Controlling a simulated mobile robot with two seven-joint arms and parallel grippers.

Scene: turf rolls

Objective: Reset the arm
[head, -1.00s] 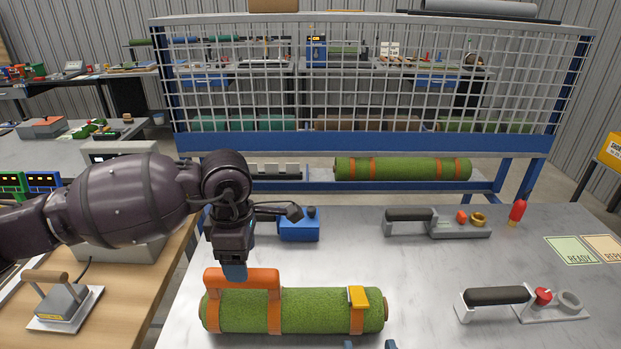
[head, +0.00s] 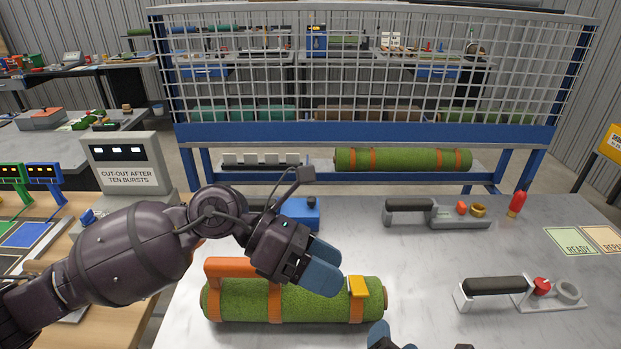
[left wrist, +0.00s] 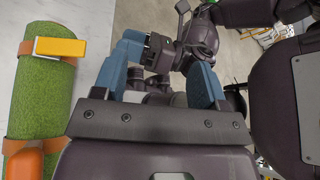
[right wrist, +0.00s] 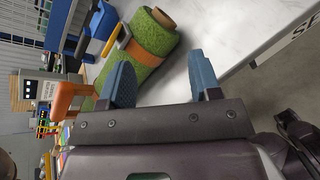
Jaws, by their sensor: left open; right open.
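My left gripper (head: 322,267) is open and empty, its blue fingers above and behind the turf roll (head: 300,300) in the head view. Its open fingers also show in the left wrist view (left wrist: 160,85), with the roll (left wrist: 38,100) off to the left. My right gripper shows only partly at the bottom edge of the head view; in the right wrist view it is open (right wrist: 162,80) with nothing held, and the roll (right wrist: 145,50) lies beyond its fingers. The green roll lies on the table with orange straps, an orange handle (head: 240,265) and a yellow tab (head: 358,287).
The grey table (head: 400,265) also holds two black-handled tools, at the back (head: 410,205) and right (head: 495,284), plus a red-topped item (head: 517,204). A wire-mesh rack (head: 370,75) stands behind, with another roll (head: 400,159) on its shelf. The table's middle is clear.

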